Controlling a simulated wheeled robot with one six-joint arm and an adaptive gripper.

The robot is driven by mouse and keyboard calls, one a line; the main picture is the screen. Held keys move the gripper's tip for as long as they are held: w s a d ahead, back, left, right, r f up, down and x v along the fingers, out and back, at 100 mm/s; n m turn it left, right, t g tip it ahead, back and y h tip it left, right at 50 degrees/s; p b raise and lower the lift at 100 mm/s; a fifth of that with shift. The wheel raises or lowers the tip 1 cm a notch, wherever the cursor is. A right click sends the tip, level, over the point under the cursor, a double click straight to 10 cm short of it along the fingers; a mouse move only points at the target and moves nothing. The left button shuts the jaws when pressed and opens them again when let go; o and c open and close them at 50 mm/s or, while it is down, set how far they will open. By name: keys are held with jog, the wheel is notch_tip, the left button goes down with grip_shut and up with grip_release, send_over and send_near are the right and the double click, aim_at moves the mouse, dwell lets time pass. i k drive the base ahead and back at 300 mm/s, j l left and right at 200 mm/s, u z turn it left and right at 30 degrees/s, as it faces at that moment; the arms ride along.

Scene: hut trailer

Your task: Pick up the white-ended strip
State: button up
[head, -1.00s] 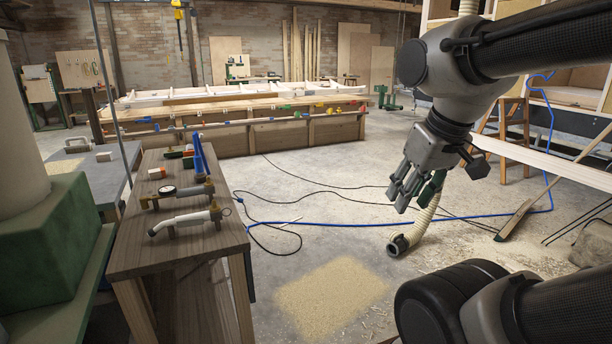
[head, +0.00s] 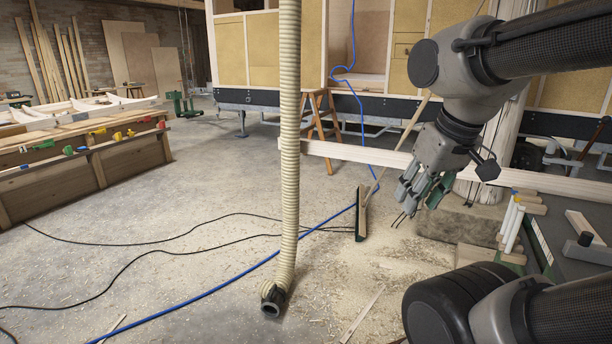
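I cannot tell which, if any, is the white-ended strip. My gripper (head: 418,200) hangs in the air left of them, clear of them in the picture. Its fingers point down and look spread, with nothing seen between them. My arm comes in from the upper right.
A ribbed hose (head: 288,150) hangs to the floor in the middle. A broom (head: 362,215) stands behind it at right. Cables and thin wood scraps lie on the otherwise open floor.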

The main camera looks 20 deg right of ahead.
aim_at(579, 223)
jog(key=i+l+z, duration=0.25)
jog(key=i+z, duration=0.15)
jog(key=i, duration=0.3)
jog(key=i+z, duration=0.45)
jog(key=i, duration=0.2)
jog(key=i+j+z, duration=0.2)
jog(key=i+z, duration=0.2)
jog(key=i, duration=0.3)
jog(key=i+z, duration=0.4)
jog(key=i+j+z, duration=0.1)
jog(key=z, duration=0.25)
jog(key=i+j+z, duration=0.2)
jog(key=i+z, duration=0.2)
jog(key=z, duration=1.5)
